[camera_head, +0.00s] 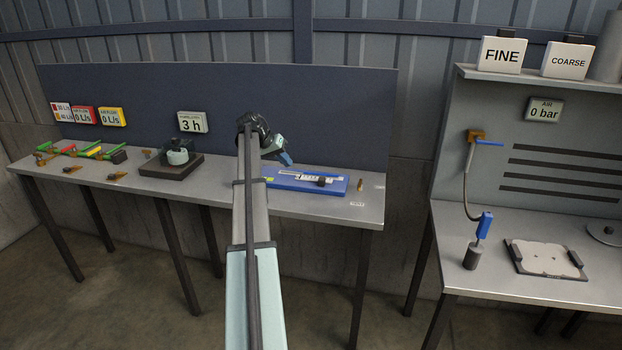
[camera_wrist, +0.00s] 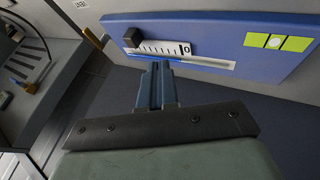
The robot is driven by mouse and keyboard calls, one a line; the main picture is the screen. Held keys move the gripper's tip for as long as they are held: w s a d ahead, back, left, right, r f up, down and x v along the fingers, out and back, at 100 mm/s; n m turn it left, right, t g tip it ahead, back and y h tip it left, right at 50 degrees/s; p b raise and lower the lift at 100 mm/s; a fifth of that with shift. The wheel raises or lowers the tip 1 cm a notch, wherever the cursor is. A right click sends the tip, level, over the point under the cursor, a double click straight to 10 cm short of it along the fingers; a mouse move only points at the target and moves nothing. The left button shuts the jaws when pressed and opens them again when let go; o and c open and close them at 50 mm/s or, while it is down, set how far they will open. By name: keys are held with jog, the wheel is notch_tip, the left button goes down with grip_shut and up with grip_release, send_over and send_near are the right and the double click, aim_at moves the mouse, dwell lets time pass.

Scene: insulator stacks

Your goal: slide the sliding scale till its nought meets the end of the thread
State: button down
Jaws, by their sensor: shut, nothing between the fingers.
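The sliding scale (camera_wrist: 160,47) is a white strip with black ticks, on a blue board (camera_wrist: 215,35). Its nought (camera_wrist: 185,49) is at its right end in the wrist view, and a dark knob (camera_wrist: 132,37) is at its left end. A thin pale tube (camera_wrist: 205,62) runs along the scale and on past the nought. I cannot make out the thread's end in it. My gripper (camera_wrist: 160,66) is shut and empty, its tips near the tube and below the scale in the picture. The head view shows my gripper (camera_head: 287,160) over the blue board (camera_head: 335,188).
A small brass piece (camera_head: 360,185) stands right of the board in the head view. A dark stand (camera_head: 170,168) is to the left.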

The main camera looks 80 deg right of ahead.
send_near(313, 178)
jog(key=shift+m, duration=0.4)
jog(key=f, duration=0.1)
jog(key=a+f, duration=0.1)
jog(key=f, duration=0.1)
jog(key=s+f, duration=0.1)
jog(key=shift+a+f, duration=0.2)
jog(key=shift+a, duration=0.05)
jog(key=shift+s+f, duration=0.1)
jog(key=shift+s, duration=1.95)
